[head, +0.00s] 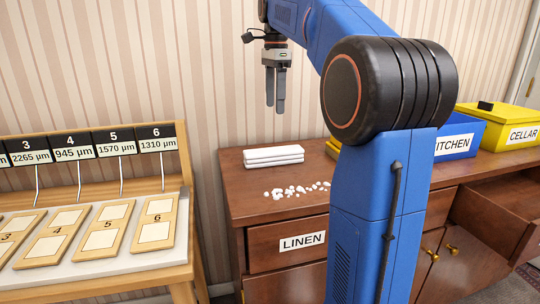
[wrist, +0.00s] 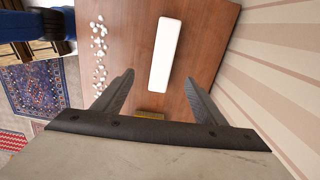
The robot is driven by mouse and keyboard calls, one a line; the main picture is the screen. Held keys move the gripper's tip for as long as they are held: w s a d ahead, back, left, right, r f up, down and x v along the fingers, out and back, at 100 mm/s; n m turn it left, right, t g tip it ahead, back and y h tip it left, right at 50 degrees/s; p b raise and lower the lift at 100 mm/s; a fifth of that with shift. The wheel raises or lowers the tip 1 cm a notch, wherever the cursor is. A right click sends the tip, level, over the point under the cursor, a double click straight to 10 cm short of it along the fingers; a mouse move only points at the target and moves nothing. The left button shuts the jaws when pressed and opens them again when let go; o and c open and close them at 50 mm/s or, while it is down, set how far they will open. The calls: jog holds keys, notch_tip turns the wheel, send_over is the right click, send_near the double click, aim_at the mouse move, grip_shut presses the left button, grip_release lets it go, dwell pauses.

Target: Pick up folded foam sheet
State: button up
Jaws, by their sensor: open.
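The folded foam sheet (head: 274,156) is a white stack of flat layers lying on the brown dresser top, near its back left. In the wrist view the foam sheet (wrist: 166,53) shows as a white strip beyond the fingertips, roughly between their lines. My gripper (head: 274,110) hangs above the dresser, higher than the foam sheet and apart from it. Its fingers point down. In the wrist view my gripper (wrist: 158,84) is open, with nothing between the fingers.
White foam bits (head: 297,190) lie scattered in front of the sheet. A drawer label reads LINEN (head: 302,242). A blue KITCHEN bin (head: 460,137) and a yellow CELLAR bin (head: 510,125) stand at right. A sample stand (head: 100,260) is at left. The striped wall is close behind.

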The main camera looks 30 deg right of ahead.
aim_at(274, 149)
jog(key=f, duration=1.1)
jog(key=w+f, duration=0.1)
jog(key=f, duration=0.5)
jog(key=shift+d+f, duration=0.1)
jog(key=shift+d, duration=0.05)
jog(key=c, duration=1.1)
